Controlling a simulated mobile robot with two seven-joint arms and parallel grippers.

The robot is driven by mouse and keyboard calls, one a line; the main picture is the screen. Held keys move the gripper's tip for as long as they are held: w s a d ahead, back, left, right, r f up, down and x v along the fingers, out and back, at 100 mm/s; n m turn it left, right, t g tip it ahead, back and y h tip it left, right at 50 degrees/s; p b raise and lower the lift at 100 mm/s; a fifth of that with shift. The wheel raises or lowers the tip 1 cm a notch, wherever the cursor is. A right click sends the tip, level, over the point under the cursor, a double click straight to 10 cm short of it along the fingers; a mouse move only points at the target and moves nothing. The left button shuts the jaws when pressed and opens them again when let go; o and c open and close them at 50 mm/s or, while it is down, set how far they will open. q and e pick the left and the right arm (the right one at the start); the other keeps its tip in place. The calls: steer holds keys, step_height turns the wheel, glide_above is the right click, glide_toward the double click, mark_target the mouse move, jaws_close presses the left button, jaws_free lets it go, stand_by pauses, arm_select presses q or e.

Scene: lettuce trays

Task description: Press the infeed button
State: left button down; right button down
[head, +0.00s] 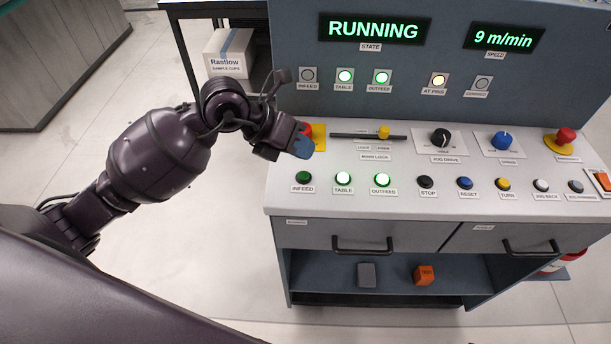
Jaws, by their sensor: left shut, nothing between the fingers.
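The infeed button (303,177) is a dark green, unlit button at the left end of the lower row on the control panel (330,200). Its label reads INFEED. The table button (344,178) and outfeed button (382,179) beside it glow green. My left gripper (300,146) is shut and empty, above and a little behind the infeed button in the picture, apart from it. It partly covers a red button on a yellow plate (319,136). My right gripper is not in view.
The display (374,29) reads RUNNING, and the speed display (504,38) reads 9 m/min. The upper INFEED lamp (308,75) is dark. The stop button (425,182) and other buttons continue right. Drawer handles (362,246) stick out below. A red emergency button (565,137) stands far right.

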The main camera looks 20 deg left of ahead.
mark_target(302, 173)
arm_select(q)
steer(key=shift+f+b, duration=0.45)
steer(key=shift+f, duration=1.15)
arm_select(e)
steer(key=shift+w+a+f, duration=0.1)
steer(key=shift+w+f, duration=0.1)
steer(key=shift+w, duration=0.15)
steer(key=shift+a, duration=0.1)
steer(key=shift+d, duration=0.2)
arm_select(q)
steer(key=shift+f, duration=0.1)
steer(key=shift+f, duration=0.35)
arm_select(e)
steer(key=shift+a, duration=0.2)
